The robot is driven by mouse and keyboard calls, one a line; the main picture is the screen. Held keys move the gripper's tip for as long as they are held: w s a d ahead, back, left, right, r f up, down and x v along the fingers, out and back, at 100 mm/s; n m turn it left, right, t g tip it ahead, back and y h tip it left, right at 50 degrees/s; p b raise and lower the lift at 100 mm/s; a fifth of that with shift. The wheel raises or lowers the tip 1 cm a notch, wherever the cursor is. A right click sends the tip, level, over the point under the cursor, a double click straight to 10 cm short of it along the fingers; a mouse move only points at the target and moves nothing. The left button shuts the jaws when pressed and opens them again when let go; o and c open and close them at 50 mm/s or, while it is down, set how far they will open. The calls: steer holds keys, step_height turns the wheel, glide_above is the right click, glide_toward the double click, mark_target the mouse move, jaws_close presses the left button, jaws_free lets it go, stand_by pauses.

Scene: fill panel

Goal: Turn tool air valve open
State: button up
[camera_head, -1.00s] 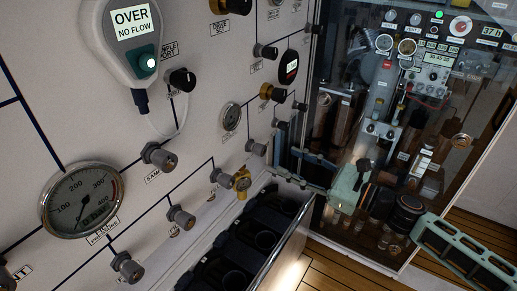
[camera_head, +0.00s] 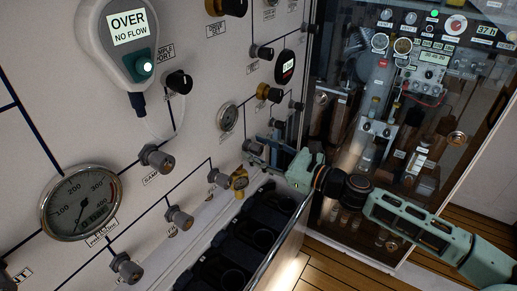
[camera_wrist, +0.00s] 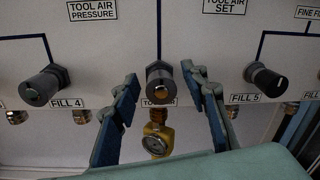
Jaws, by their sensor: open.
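The tool air valve (camera_wrist: 160,82) is a dark round knob on the white panel, in the middle of the wrist view. Its label below is partly hidden. In the head view the valve (camera_head: 251,147) is at the panel's right part, partly behind my fingers. My gripper (camera_wrist: 160,76) is open, one blue-grey finger on each side of the valve, with a visible gap on both sides. Its tips look close to the panel. In the head view my gripper (camera_head: 264,152) reaches the panel from the right. I cannot tell how far the fingers overlap the knob.
A yellow-bodied gauge (camera_wrist: 156,140) hangs just below the valve. The FILL 4 knob (camera_wrist: 44,86) is to the left, and the FILL 5 knob (camera_wrist: 265,80) is close to my right finger. A black rack (camera_head: 232,250) stands below the panel. A glass-fronted cabinet (camera_head: 400,150) is at right.

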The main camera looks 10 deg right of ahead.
jaws_close()
steer(key=shift+n, duration=0.3)
